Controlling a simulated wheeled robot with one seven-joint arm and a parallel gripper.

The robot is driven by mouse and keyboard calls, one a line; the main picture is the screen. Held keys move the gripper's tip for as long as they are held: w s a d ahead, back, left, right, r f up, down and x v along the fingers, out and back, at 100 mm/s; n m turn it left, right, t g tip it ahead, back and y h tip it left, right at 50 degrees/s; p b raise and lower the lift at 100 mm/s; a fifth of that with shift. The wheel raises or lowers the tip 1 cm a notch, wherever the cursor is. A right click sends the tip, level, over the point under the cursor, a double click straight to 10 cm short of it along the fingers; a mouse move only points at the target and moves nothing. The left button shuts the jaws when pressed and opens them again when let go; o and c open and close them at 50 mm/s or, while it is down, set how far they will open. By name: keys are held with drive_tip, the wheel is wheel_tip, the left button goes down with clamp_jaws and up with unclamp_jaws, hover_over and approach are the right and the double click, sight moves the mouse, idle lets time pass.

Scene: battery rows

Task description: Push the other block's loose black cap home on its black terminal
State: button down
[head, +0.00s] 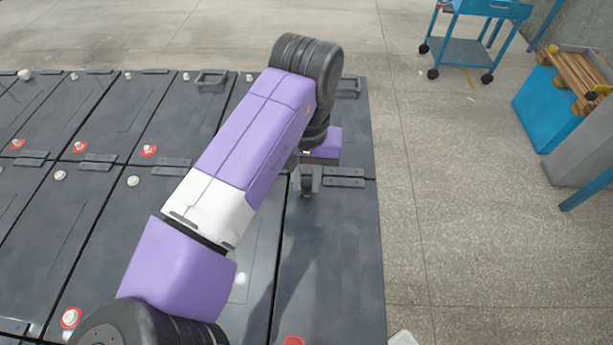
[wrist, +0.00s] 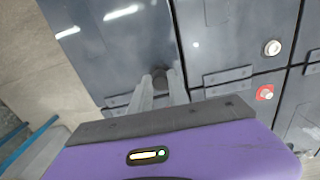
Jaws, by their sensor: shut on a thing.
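My gripper (head: 307,188) points down over the right-hand block (head: 345,240) in the head view, close to its top near the seam with the block behind. In the wrist view my gripper (wrist: 163,82) is shut on the black cap (wrist: 161,77), a small dark round piece between the fingertips. The cap is low against the block's dark top. The black terminal is hidden beneath the cap and fingers, so I cannot tell how far the cap sits on it.
Several dark blocks stand in rows to the left, with pale terminals (head: 133,181) and red-ringed ones (head: 148,150). A red cap (head: 293,341) shows at the bottom edge. Bare floor (head: 450,200) lies right; a blue cart (head: 465,50) stands at the back.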

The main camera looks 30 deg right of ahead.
drive_tip(key=shift+f, duration=0.5)
idle(0.4)
drive_tip(key=c, duration=0.7)
unclamp_jaws()
drive_tip(key=shift+r, duration=0.1)
drive_tip(key=shift+r+p, duration=3.05)
drive_tip(key=shift+r, duration=0.4)
